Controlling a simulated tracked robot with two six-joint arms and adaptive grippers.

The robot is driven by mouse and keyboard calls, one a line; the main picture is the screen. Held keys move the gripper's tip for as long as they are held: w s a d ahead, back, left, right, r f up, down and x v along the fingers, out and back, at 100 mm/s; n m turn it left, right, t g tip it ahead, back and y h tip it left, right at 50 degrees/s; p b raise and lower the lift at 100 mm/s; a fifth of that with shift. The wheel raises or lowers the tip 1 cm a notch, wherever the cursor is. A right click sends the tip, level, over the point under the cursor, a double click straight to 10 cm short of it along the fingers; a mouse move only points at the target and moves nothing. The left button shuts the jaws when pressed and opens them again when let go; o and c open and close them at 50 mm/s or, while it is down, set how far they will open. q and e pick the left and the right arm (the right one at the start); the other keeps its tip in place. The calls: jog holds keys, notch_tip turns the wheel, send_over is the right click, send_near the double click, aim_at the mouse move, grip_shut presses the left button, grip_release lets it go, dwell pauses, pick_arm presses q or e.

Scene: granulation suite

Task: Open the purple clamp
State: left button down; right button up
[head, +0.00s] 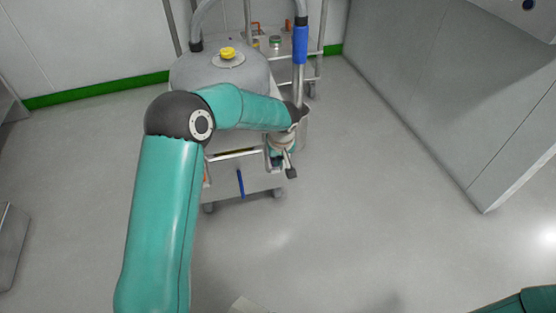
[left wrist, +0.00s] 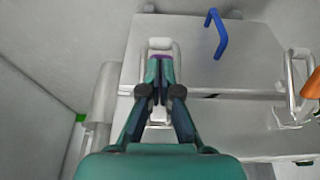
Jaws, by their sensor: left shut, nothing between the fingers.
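My left gripper (left wrist: 159,78) is shut and empty in the left wrist view. Its fingertips point at a pale metal latch loop (left wrist: 160,44) on the front of a metal housing. A thin purple edge (left wrist: 162,57), which looks like part of the purple clamp, shows just beyond the fingertips. The fingers hide most of it, so I cannot tell whether they touch it. In the head view my left gripper (head: 283,160) is at the right front of the machine, and I see no purple there. My right gripper is not in view.
The wheeled machine (head: 223,70) has a yellow knob (head: 228,53) on top. A blue handle (left wrist: 216,33) and another metal latch (left wrist: 291,85) are on the housing in the wrist view. An orange part (left wrist: 312,88) is at its right edge. Open floor (head: 370,205) lies right of the machine.

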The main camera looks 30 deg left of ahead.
pick_arm(q)
jog(key=shift+r, duration=0.1)
jog(key=s+d+r+p, duration=0.2)
jog(key=s+d+r, duration=0.5)
jog(key=s, duration=0.1)
jog(key=s+a+f+g, duration=0.1)
jog(key=s+f+g, duration=0.3)
jog(key=s+f, duration=0.6)
jog(key=s+d+f+m+h, duration=0.2)
jog(key=s+d+f+h, duration=0.5)
jog(key=s+d+f, duration=0.65)
jog(key=w+a+r+m+t+p, duration=0.1)
jog(key=r+m+p, duration=0.1)
jog(key=r+p, duration=1.6)
jog(key=w+a+r+m+t+p, duration=0.1)
jog(key=a+r+m+p, duration=0.1)
jog(key=r+p, duration=1.6)
jog(key=shift+w+r+y, duration=0.2)
jog(key=shift+r+y, duration=0.2)
jog(key=shift+r, duration=0.25)
